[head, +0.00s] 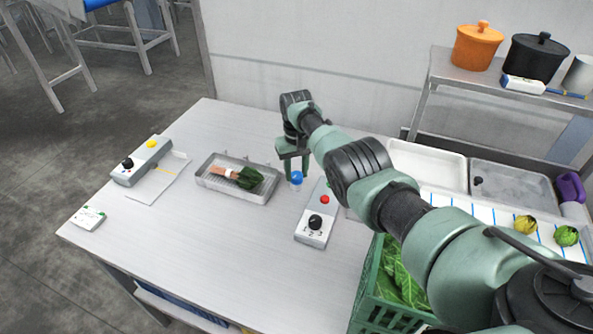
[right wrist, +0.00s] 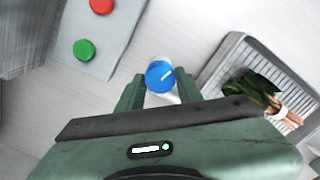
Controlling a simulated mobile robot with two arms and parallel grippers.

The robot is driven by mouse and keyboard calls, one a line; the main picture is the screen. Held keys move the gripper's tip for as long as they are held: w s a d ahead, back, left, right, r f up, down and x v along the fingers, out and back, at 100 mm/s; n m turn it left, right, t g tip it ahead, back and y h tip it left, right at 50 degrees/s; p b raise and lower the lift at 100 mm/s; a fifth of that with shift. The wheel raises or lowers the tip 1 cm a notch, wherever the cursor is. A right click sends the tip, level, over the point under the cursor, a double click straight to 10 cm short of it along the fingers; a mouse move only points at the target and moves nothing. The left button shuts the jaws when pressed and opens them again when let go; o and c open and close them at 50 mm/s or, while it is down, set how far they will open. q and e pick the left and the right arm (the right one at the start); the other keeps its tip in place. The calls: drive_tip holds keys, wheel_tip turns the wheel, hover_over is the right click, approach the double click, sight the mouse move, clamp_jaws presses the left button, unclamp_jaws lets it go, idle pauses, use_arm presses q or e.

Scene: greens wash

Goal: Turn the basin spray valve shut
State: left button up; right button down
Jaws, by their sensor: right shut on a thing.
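The basin spray valve has a round blue knob (head: 297,178) on the table, between the wire basin tray and a grey control box. In the right wrist view the blue knob (right wrist: 160,76) shows a white mark line on its top and a pale body under it. My right gripper (head: 293,168) points down at it. Its two fingers stand on either side of the valve and are shut on it. The fingers hide part of the valve's body. My left gripper is not in view.
The basin tray (head: 232,192) holds a leafy bunch. The control box (head: 316,228) with a black dial and red button stands close to the valve. A green crate (head: 367,302) of leaves sits under my right arm.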

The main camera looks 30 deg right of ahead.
sight(296, 174)
drive_tip(key=m, duration=0.5)
drive_tip(key=shift+m, duration=0.3)
idle(0.4)
drive_tip(key=c, duration=0.9)
unclamp_jaws()
drive_tip(key=shift+c, duration=0.2)
drive_tip(key=shift+r+p, duration=0.8)
drive_tip(key=shift+r, duration=3.05)
